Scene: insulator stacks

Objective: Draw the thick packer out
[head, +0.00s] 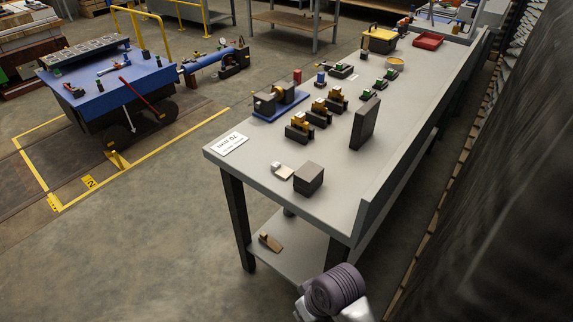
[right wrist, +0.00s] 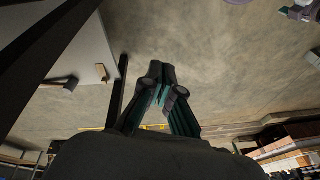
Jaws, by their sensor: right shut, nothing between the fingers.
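I cannot pick out the thick packer for certain. A dark block (head: 309,178) sits near the front end of the grey bench (head: 262,170), and a dark upright plate (head: 365,123) stands further back. Several small black blocks with yellow parts, one of them here (head: 319,113), stand in a row to the left of the plate. My right gripper (right wrist: 166,88) is shut and empty, in the right wrist view, over bare floor beside the bench. In the head view only my grey arm part shows clearly at the bottom; its fingertips are not clear. My left gripper is not in view.
A brown wedge-like piece (head: 270,242) lies on the bench's lower shelf (head: 300,262); it also shows in the right wrist view (right wrist: 101,73). A white card (head: 228,143) lies at the bench corner. A blue-topped cart (head: 110,90) stands left. Floor between is clear.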

